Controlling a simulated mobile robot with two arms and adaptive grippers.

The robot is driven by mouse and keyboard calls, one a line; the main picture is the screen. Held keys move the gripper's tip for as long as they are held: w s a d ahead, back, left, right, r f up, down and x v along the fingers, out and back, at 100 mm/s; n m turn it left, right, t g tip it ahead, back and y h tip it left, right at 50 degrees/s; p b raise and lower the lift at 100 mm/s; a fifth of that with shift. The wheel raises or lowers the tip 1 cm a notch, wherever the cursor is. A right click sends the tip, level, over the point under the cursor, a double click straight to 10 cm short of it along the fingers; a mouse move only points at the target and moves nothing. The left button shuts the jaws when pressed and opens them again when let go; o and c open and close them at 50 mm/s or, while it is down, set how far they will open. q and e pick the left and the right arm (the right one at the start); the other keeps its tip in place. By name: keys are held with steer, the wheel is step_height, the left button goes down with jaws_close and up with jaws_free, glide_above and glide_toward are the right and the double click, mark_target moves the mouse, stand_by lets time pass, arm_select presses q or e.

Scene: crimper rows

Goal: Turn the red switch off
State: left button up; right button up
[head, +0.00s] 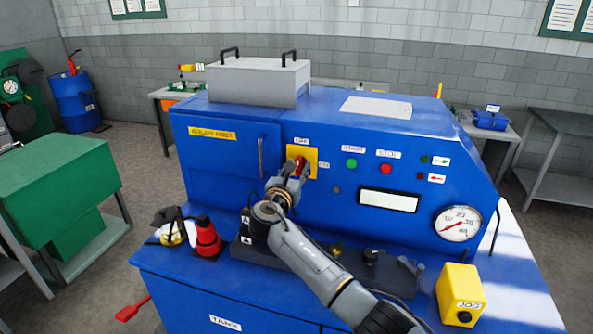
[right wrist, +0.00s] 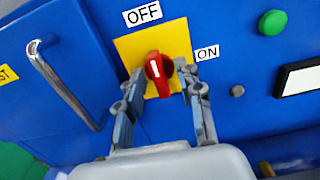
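The red switch (right wrist: 157,74) is a rotary knob on a yellow plate (right wrist: 180,38) on the blue machine front. Its white mark runs nearly up and down in the right wrist view, toward the OFF label (right wrist: 142,13). The ON label (right wrist: 207,52) is at the plate's right. My right gripper (head: 299,168) is at the switch, partly covering it in the head view. In the right wrist view its two fingers stand apart, one on each side of the knob, with small gaps seeming to show. My left gripper is not in view.
A green button (head: 351,163), a red button (head: 386,169) and a gauge (head: 458,223) are right of the switch. A door handle (right wrist: 58,78) stands out to its left. A red-and-black object (head: 207,238) and a yellow JOG box (head: 461,292) sit on the front ledge.

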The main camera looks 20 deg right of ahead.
steer(key=shift+a+f, duration=0.1)
steer(key=v, duration=1.1)
steer(key=shift+s+a, duration=0.2)
steer(key=shift+s, duration=0.15)
